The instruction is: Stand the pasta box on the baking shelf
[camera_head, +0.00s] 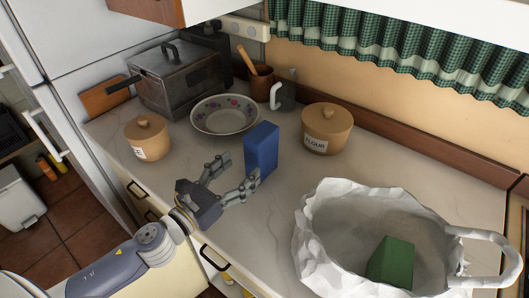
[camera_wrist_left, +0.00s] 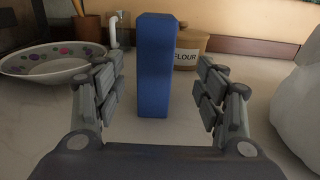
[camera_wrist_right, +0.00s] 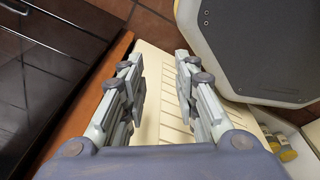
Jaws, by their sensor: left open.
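A plain blue box (camera_head: 262,148) stands upright on the counter; I see no label, so I cannot tell whether it is the pasta box. My left gripper (camera_head: 238,170) is open and empty, its fingers pointing at the blue box. In the left wrist view the blue box (camera_wrist_left: 155,65) shows centred between the open fingers, standing at or just past their tips. A green box (camera_head: 392,262) lies tilted inside a white bag (camera_head: 312,225) at the right. My right gripper (camera_wrist_right: 160,68) is open and empty, pointing down. I cannot make out a baking shelf.
A flour canister (camera_head: 327,130) stands behind the blue box. Bare countertop lies between the blue box and bag.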

